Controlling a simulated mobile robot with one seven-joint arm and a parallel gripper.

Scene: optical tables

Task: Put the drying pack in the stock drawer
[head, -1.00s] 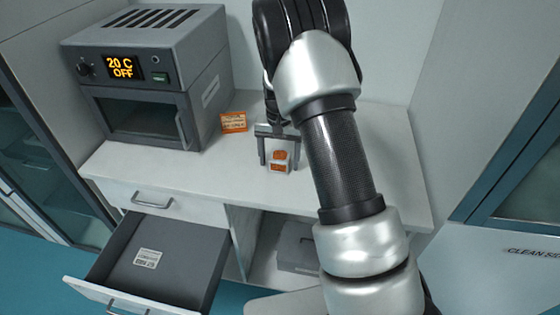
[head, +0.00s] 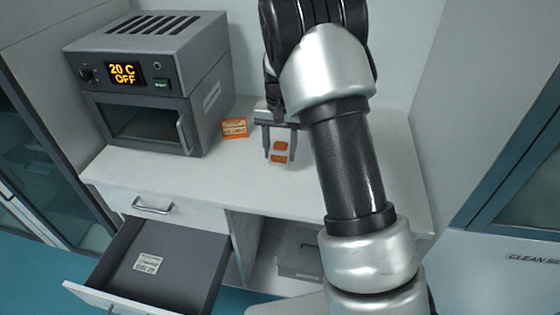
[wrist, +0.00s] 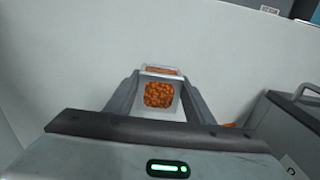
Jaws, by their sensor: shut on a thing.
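The drying pack (head: 280,147) is a small pale pack with orange patches. It stands at the counter top, and I cannot tell whether it still touches the surface. My gripper (head: 279,152) is shut on it, one finger on each side. In the wrist view the pack (wrist: 159,95) shows orange beads through a window, between the fingers of my gripper (wrist: 160,92). The stock drawer (head: 185,262) is pulled open below the counter at lower left. A white label lies on its floor, and the rest of the visible floor is bare.
A grey oven (head: 150,85) reading "20 C OFF" stands on the counter (head: 180,182) at left. An orange card (head: 234,128) stands between the oven and my gripper. A grey box (head: 300,252) sits in the open bay right of the drawer. A closed drawer (head: 152,206) is above the open one.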

